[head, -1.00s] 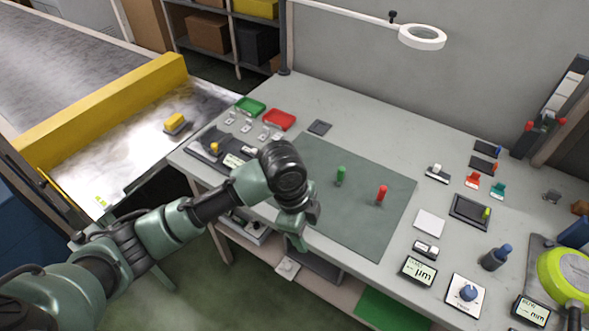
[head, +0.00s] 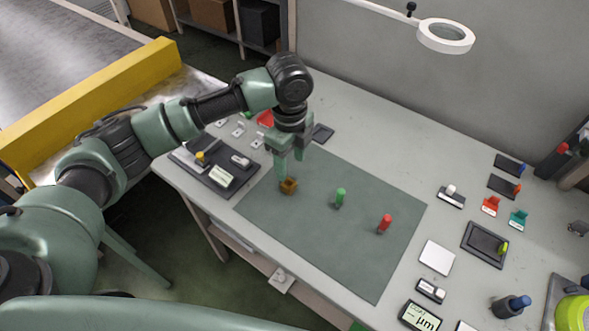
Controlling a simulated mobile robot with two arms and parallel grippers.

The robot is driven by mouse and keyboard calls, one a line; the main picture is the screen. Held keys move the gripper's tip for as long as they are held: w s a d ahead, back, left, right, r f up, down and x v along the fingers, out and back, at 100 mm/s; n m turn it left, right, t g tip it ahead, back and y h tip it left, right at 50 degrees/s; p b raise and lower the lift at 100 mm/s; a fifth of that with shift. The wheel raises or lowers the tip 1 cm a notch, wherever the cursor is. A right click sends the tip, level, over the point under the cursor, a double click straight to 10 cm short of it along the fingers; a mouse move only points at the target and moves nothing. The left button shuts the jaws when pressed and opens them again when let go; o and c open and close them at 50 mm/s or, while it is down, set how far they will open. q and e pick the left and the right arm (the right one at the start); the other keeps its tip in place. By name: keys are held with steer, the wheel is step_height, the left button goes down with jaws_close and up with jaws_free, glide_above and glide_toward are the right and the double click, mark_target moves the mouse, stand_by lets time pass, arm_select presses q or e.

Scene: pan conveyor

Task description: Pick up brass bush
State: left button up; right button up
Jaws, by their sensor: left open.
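The brass bush (head: 289,186) is a small brown-gold piece on the left part of the dark green mat (head: 325,245). My left gripper (head: 290,169) points down right above it with its fingers apart. One finger reaches down close beside the bush at its left; the other shows behind and to the right. I cannot tell whether a finger touches the bush. My right gripper is not in view.
A green peg (head: 340,196) and a red peg (head: 384,222) stand on the mat to the right. A dark gauge tray (head: 222,190) lies to the left. A ring lamp (head: 446,36) hangs over the back. The mat's front is clear.

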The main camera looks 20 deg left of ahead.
mark_target(290, 182)
arm_select(q)
steer(key=f, duration=0.2)
steer(key=f+p, duration=0.1)
steer(key=f, duration=0.4)
steer(key=shift+s+f+p, duration=0.25)
steer(key=shift+s+p, duration=0.1)
steer(key=shift+s, duration=0.05)
jaws_close()
